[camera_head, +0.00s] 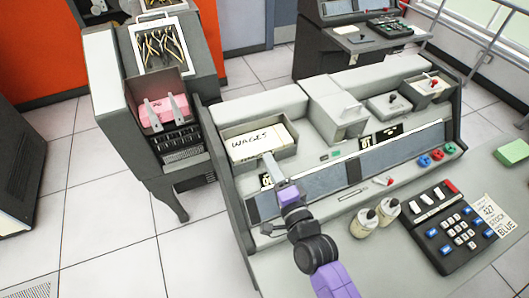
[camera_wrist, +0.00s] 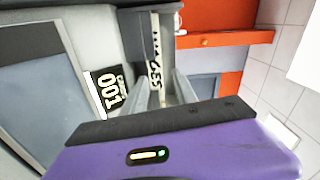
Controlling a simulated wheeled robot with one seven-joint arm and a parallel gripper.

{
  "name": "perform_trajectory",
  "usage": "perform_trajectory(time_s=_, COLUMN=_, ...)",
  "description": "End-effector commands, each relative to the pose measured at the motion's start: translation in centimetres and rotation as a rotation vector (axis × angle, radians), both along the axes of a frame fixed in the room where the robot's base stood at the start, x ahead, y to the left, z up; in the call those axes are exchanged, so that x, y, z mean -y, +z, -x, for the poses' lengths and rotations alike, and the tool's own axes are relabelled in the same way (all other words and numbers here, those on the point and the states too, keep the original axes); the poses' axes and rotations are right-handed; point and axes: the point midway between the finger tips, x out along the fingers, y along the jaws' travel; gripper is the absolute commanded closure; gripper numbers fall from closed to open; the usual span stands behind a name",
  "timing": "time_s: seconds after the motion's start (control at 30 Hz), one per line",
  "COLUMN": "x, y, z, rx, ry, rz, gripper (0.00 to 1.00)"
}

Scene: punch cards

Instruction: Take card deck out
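The card deck (camera_head: 258,144), pale with "WAGES" written on its top, lies in a grey tray (camera_head: 271,160) on the console. In the wrist view the lettered deck (camera_wrist: 155,50) shows as a narrow strip ahead of and between the fingers. My gripper (camera_head: 268,160) is at the tray's front side, over its edge, with the purple wrist behind it. In the wrist view my gripper (camera_wrist: 163,90) has its two grey fingers apart, with a narrow gap. Whether either finger touches the deck is unclear.
A counter plate reading 001 (camera_wrist: 108,90) is beside the fingers. A card machine with a pink deck (camera_head: 165,110) stands left of the console. Two pale jars (camera_head: 375,217) and a keypad (camera_head: 450,225) are at the right. The tiled floor at left is clear.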

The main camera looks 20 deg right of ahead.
Motion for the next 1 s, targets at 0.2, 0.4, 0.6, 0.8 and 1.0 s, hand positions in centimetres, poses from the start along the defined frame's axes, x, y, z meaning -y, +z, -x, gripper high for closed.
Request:
perform_trajectory(time_s=0.2, x=-0.1, y=-0.6, z=0.0, rx=-0.013, ry=0.004, rz=-0.129, gripper=0.66)
perform_trajectory(time_s=0.4, x=-0.1, y=-0.4, z=-1.4, rx=-0.012, ry=0.004, rz=-0.145, gripper=0.66)
perform_trajectory(time_s=0.6, x=0.1, y=-0.5, z=-3.3, rx=-0.012, ry=0.005, rz=-0.142, gripper=0.66)
perform_trajectory(time_s=0.8, x=0.4, y=-0.4, z=-6.1, rx=-0.011, ry=0.005, rz=-0.141, gripper=0.66)
perform_trajectory(time_s=1.0, x=0.4, y=-0.6, z=-7.6, rx=-0.013, ry=0.005, rz=-0.142, gripper=0.66)
